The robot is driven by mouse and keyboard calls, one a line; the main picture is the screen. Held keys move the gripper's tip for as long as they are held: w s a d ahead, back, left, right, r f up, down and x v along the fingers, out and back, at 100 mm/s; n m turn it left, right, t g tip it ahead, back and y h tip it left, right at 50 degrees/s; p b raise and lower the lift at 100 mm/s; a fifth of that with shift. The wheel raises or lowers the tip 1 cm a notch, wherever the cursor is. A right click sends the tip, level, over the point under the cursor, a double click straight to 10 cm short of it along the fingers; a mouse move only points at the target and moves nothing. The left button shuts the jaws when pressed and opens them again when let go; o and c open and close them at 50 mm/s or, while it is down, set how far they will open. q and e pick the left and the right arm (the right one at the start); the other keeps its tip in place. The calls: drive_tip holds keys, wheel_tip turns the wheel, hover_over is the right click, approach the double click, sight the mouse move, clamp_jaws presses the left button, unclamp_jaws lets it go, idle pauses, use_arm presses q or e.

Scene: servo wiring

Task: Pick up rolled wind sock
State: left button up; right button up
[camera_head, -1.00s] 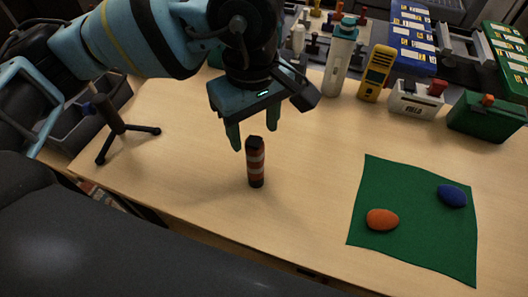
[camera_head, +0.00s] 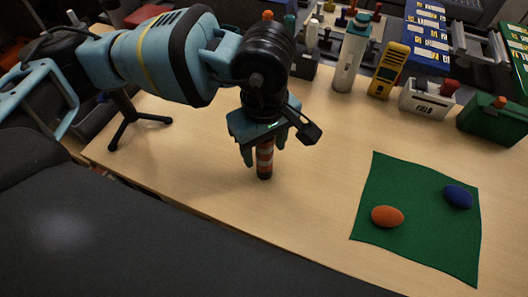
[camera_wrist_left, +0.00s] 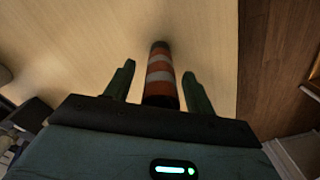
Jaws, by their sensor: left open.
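The rolled wind sock (camera_head: 265,161) is a small upright roll with orange-red and white bands and a dark base, standing on the wooden table. My left gripper (camera_head: 263,160) is lowered over it, with its fingers on either side and its body hiding the top of the roll. In the left wrist view the wind sock (camera_wrist_left: 160,77) lies between the two green fingers of the left gripper (camera_wrist_left: 158,78), with a visible gap on each side. The left gripper is open. My right gripper is not in view.
A green mat (camera_head: 411,249) with an orange stone (camera_head: 387,216) and a blue stone (camera_head: 458,196) lies to the right. A white-teal bottle (camera_head: 350,60), a yellow meter (camera_head: 388,70) and boxes line the back. A small black tripod (camera_head: 128,122) stands left. The table between is clear.

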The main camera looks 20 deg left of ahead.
use_arm(q)
drive_tip(key=shift+f, duration=0.45)
drive_tip(key=c, duration=1)
drive_tip(key=shift+r, duration=0.1)
drive_tip(key=shift+c, duration=0.2)
drive_tip(key=shift+r, duration=0.45)
drive_tip(key=shift+s+a+r, duration=0.1)
drive_tip(key=shift+a+r, duration=0.05)
drive_tip(key=shift+r, duration=0.45)
drive_tip(key=shift+s+a+r, duration=0.1)
drive_tip(key=shift+a+r, duration=0.05)
drive_tip(key=shift+r, duration=0.45)
drive_tip(key=s+a+r+b, duration=0.1)
drive_tip(key=s+a+b, duration=0.1)
drive_tip(key=s+a, duration=0.7)
drive_tip(key=shift+a+r+b, duration=0.25)
drive_tip(key=shift+a+b, duration=0.15)
drive_tip(key=shift+a, duration=1.4)
